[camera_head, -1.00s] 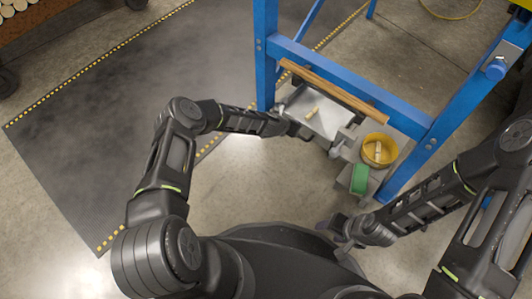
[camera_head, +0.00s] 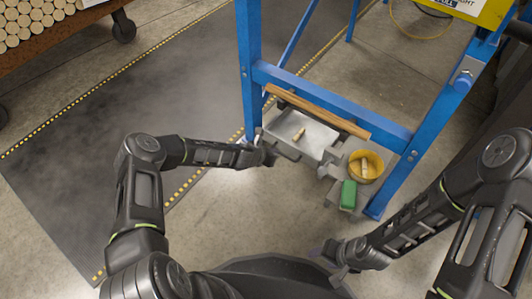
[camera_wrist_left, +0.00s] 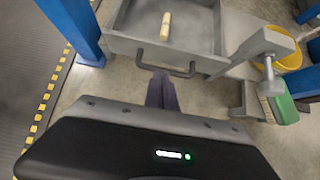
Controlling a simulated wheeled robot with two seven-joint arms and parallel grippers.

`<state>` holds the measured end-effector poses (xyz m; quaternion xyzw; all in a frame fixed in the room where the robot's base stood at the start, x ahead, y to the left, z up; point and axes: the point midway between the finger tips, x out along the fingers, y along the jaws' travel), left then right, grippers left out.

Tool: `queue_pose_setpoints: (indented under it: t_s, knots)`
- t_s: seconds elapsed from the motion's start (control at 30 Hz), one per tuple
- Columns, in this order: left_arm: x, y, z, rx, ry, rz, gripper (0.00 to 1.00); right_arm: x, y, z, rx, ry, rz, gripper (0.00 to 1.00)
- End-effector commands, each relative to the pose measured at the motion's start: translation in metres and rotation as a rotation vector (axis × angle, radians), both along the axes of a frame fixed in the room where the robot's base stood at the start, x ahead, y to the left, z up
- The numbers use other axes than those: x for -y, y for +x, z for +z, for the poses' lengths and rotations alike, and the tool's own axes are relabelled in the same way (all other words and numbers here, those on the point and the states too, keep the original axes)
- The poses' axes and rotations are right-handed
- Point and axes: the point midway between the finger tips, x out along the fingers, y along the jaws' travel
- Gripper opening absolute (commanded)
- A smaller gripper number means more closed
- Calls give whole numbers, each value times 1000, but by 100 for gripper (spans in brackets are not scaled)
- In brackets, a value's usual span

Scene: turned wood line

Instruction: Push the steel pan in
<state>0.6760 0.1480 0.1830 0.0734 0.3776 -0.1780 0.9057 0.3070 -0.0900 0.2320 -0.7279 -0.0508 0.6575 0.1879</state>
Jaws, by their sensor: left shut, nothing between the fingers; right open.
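The steel pan (camera_head: 312,136) is a shallow grey tray under the blue frame, with a small pale wooden piece (camera_head: 299,134) lying in it. In the left wrist view, the pan's front wall (camera_wrist_left: 130,45) carries a dark bar handle (camera_wrist_left: 168,68). My left gripper (camera_head: 268,154) is shut and empty at the pan's front left. In the left wrist view, its fingertips (camera_wrist_left: 162,78) are close to the handle; I cannot tell whether they touch it. My right gripper (camera_head: 336,262) is open and low, well in front of the frame and away from the pan.
A wooden bar (camera_head: 318,111) runs across the blue frame (camera_head: 335,105) above the pan. The floor in front is clear.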

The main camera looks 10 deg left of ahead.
Motion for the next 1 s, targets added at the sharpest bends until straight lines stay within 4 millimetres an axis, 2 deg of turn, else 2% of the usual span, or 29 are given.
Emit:
queue_pose_setpoints:
  t_s: [0.03, 0.1, 0.3, 0.9, 1.0]
  knots:
    - [-4, -7, 14, -1, -3, 3, 0, 0, -1, 11, -3, 1, 1, 53]
    - [-7, -16, 22, -1, -3, 1, 0, 1, -2, 17, -6, 1, 2, 53]
    - [-12, -32, 36, -1, -1, 0, 0, 1, -4, 25, -12, 2, 5, 53]
    - [-13, -34, 36, -1, 0, -1, 0, 1, -5, 24, -13, 2, 5, 53]
    - [-8, -37, 37, 3, 16, -32, 0, 1, -5, 24, -13, 2, 6, 53]
